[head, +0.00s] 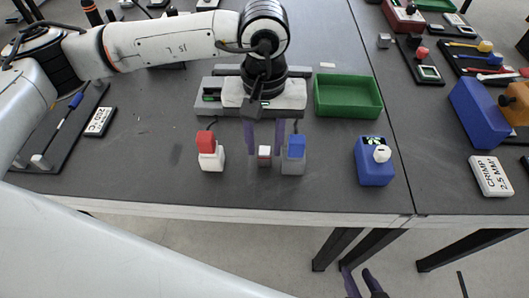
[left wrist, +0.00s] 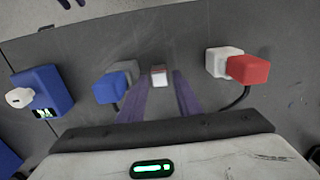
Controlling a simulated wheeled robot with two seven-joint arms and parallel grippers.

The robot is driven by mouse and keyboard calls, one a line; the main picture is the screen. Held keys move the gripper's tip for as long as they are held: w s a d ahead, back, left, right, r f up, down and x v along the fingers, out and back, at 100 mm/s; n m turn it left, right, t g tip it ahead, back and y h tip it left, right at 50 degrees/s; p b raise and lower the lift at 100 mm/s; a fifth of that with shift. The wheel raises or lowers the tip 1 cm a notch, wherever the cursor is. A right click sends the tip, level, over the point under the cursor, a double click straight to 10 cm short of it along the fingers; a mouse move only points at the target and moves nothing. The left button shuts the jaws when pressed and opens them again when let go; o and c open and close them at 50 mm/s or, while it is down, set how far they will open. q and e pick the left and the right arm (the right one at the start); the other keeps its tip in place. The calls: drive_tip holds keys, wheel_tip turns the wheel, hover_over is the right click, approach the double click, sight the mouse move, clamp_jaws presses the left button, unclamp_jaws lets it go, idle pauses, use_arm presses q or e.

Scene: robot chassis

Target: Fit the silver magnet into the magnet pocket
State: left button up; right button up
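I cannot make out the magnet pocket for certain.
A white block with a red top (head: 211,158) stands left of the fingers, and a grey block with a blue top (head: 294,160) close to their right. A grey fixture (head: 207,105), a green tray (head: 348,112) and a blue box (head: 375,172) are around.

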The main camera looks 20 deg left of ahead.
use_arm(q)
drive_tip(key=shift+f, duration=0.55)
clamp_jaws()
